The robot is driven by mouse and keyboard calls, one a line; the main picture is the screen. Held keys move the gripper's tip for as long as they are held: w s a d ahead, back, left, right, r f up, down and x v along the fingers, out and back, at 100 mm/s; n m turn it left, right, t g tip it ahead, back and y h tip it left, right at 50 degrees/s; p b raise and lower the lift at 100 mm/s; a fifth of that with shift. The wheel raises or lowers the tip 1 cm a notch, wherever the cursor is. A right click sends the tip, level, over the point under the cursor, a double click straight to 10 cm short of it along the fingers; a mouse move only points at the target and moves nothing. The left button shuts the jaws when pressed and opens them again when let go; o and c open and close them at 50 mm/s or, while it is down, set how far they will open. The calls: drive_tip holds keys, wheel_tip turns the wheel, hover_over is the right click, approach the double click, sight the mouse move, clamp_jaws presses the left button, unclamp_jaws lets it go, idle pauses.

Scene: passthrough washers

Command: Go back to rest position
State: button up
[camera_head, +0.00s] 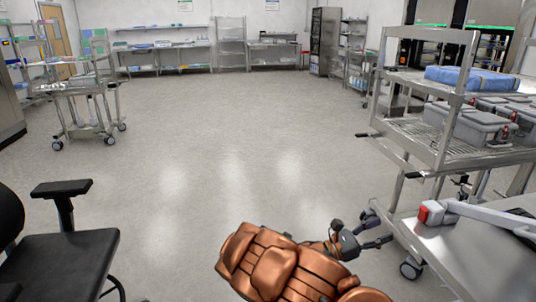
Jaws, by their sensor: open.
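My copper-coloured arm reaches up from the bottom of the head view, bent and pointing right. My gripper (377,227) is at its end, low and right of centre. Its dark fingers are spread apart, with nothing seen between them. It shows in front of the lower left side of a metal cart, near a caster wheel. I cannot tell whether it touches the cart frame.
A wire-shelf cart (440,150) with grey cases (470,122) and a blue wrapped pack (470,78) stands at right, beside a metal table (480,255). A black chair (60,262) is at lower left. Another cart (85,95) stands farther back. The middle floor (220,150) is clear.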

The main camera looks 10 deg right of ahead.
drive_tip(key=s+r+m+g+y+p, duration=0.1)
drive_tip(key=s+r+m+g+y, duration=0.25)
drive_tip(key=s, duration=0.35)
drive_tip(key=s+r+m+g+y+p, duration=0.1)
drive_tip(key=s+r+m+g+y, duration=0.15)
drive_tip(key=s+m, duration=0.3)
drive_tip(key=s+r+m+g+y+p, duration=0.1)
drive_tip(key=s+r+m+g+y, duration=0.2)
drive_tip(key=s, duration=0.5)
drive_tip(key=s+a+m+t+y+p, duration=0.1)
drive_tip(key=s+a+m+t+y, duration=0.1)
drive_tip(key=a, duration=0.6)
drive_tip(key=s+a+m+t+y+p, duration=0.2)
drive_tip(key=s+a+t+y, duration=0.1)
drive_tip(key=a+y, duration=0.3)
drive_tip(key=s+a+m+t+y+p, duration=0.1)
drive_tip(key=s+a+y, duration=0.3)
drive_tip(key=a, duration=0.6)
drive_tip(key=shift+s+a+f+m+t+y, duration=0.25)
drive_tip(key=shift+s+a+m+t+y, duration=0.15)
drive_tip(key=shift+t, duration=0.4)
